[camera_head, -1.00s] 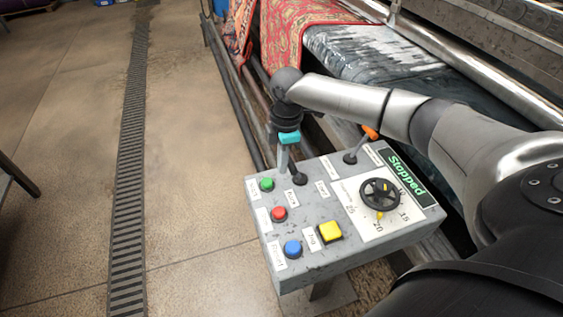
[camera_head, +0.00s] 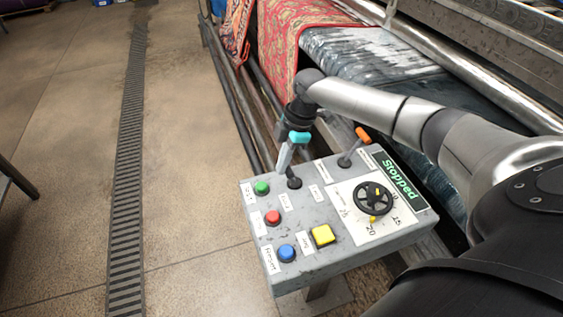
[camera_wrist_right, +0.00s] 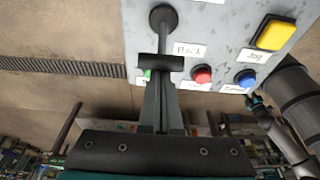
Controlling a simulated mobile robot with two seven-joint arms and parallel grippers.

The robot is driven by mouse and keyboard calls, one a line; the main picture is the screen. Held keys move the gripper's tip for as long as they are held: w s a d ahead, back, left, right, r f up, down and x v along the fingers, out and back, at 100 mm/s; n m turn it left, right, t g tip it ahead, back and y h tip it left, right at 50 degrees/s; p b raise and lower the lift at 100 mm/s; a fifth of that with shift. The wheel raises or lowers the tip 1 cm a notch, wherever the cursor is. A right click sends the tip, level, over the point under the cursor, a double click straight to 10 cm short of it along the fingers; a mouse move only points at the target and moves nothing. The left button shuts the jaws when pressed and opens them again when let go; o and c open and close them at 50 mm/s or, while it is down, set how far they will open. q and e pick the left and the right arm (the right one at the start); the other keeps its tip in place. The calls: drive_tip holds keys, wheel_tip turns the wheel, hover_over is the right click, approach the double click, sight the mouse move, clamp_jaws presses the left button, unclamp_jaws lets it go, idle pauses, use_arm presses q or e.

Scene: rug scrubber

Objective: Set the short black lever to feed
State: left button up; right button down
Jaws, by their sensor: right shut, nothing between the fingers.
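The grey control panel (camera_head: 345,252) stands in front of the machine. The short black lever (camera_head: 294,182) rises from its far left part, with its upper part largely hidden by my right gripper (camera_head: 284,165). In the right wrist view the lever's round base and shaft (camera_wrist_right: 163,30) show, with a black bar-shaped head (camera_wrist_right: 160,62). My right gripper is shut and empty, its fingers (camera_wrist_right: 160,85) close at the lever's head; I cannot tell whether they touch. A "Back" label (camera_wrist_right: 188,49) lies beside the lever. What seems to be my left gripper (camera_wrist_right: 258,101) is small at the right.
An orange-tipped lever (camera_head: 361,135) stands to the right. Green (camera_head: 261,188), red (camera_head: 272,217), blue (camera_head: 287,253) and yellow (camera_head: 323,235) buttons and a black dial (camera_head: 374,199) are on the panel. The display (camera_head: 398,179) reads "Stopped". Open floor lies left.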

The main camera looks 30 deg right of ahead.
drive_tip(key=shift+s+d+y, duration=0.25)
drive_tip(key=shift+d+y, duration=0.35)
drive_tip(key=shift+d, duration=0.2)
drive_tip(key=d+y+b, duration=0.1)
drive_tip(key=b, duration=0.1)
drive_tip(key=d+y+b, duration=0.1)
drive_tip(key=b, duration=0.1)
drive_tip(key=d+t+y+b, duration=0.1)
drive_tip(key=y+b, duration=0.1)
drive_tip(key=shift+s+f, duration=0.1)
drive_tip(key=shift+s, duration=0.25)
drive_tip(key=shift+d+t+y+b, duration=0.3)
drive_tip(key=shift+d+y+b, duration=0.15)
drive_tip(key=shift+y+b, duration=0.2)
drive_tip(key=shift+s+d+b, duration=0.15)
drive_tip(key=shift+d+b, duration=0.15)
drive_tip(key=shift+d, duration=0.2)
use_arm(q)
drive_tip(key=w+a+f, duration=0.1)
drive_tip(key=w+f, duration=0.2)
drive_tip(key=f, duration=0.5)
drive_tip(key=shift+a+t, duration=0.2)
drive_tip(key=shift+t, duration=0.2)
drive_tip(key=shift+s+d, duration=0.15)
drive_tip(key=shift+s, duration=0.05)
